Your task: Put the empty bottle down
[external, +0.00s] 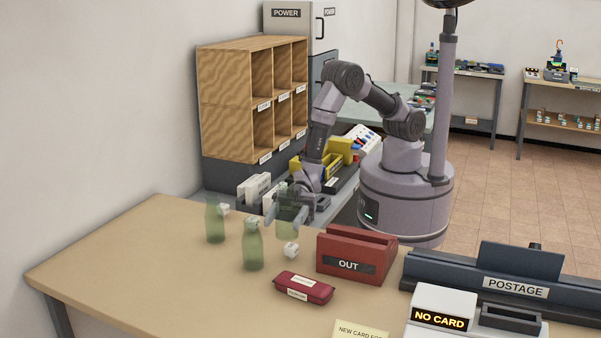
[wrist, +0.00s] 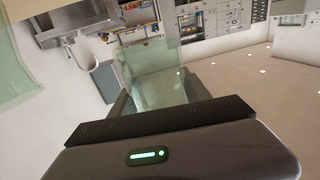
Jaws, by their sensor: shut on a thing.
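My gripper (external: 289,208) is shut on a translucent green bottle (external: 286,226) over the back edge of the tan table. The held bottle looks clear and also shows between the jaws in the wrist view (wrist: 155,72). I cannot tell whether its base touches the tabletop. Two similar green bottles stand upright on the table: one at the left (external: 215,222) and one nearer the front (external: 252,250). A green translucent shape, likely one of these bottles, shows at the left edge of the wrist view (wrist: 22,70).
A small white block (external: 291,250) lies close to the held bottle. A red OUT tray (external: 356,258) and a dark red pouch (external: 304,288) sit to the right. The tan table (external: 140,265) is clear at left and front. Wooden pigeonholes (external: 228,85) stand behind.

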